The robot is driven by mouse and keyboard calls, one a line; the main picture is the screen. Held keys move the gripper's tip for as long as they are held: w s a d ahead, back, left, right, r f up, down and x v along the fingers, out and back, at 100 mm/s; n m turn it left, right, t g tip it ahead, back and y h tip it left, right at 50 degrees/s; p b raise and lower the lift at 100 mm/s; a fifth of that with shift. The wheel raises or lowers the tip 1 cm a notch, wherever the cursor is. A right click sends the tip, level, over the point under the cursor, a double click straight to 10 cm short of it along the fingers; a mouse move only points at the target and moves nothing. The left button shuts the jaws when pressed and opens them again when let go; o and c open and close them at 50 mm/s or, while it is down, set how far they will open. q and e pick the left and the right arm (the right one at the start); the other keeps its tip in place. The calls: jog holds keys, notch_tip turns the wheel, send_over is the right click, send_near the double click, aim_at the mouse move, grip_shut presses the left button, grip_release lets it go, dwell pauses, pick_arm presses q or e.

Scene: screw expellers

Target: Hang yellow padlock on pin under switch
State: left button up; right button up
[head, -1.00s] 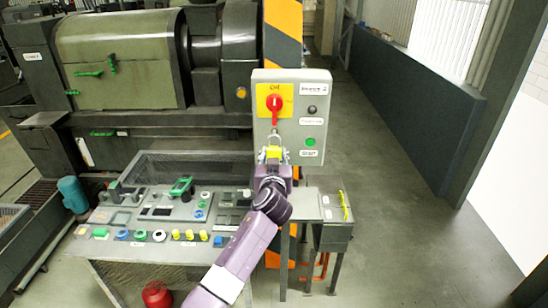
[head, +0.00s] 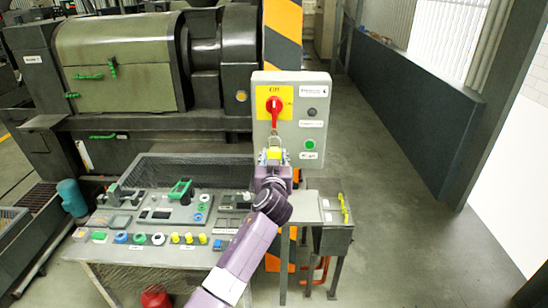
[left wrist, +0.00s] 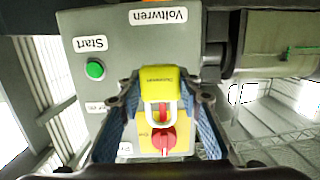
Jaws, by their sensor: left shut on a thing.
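The yellow padlock (head: 274,152) is in my left gripper (head: 272,158), just in front of the grey switch box (head: 316,91). Its shackle points up, right below the red rotary switch (head: 274,108) on its yellow plate. In the left wrist view, which is upside down, the blue-padded fingers of the left gripper (left wrist: 160,95) are shut on the yellow padlock (left wrist: 155,82). My right gripper is not in view.
A green start button (head: 309,144) sits to the right of the padlock on the box. A bench (head: 150,257) with several padlocks and lockout parts stands at left. A small stand (head: 332,236) is at right. The floor beyond is clear.

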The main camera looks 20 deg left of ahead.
aim_at(274, 145)
pick_arm(q)
jog(key=shift+w+a+b, duration=0.2)
jog(key=shift+w+b, duration=0.35)
jog(key=shift+w, duration=0.1)
jog(key=shift+w+a+b, duration=0.15)
jog(key=shift+w+b, duration=0.2)
jog(key=shift+w, duration=0.15)
dwell(0.4)
jog(key=shift+b+x, duration=1.2)
jog(key=shift+x, duration=0.1)
jog(key=shift+a+r, duration=0.1)
jog(key=shift+r, duration=0.45)
jog(key=shift+f+b, duration=0.5)
jog(key=shift+b, duration=0.45)
jog(key=shift+f, duration=0.3)
jog(key=o, duration=0.9)
jog(key=shift+f, duration=0.15)
jog(key=shift+o, duration=1.3)
jog(key=shift+w+f, duration=0.25)
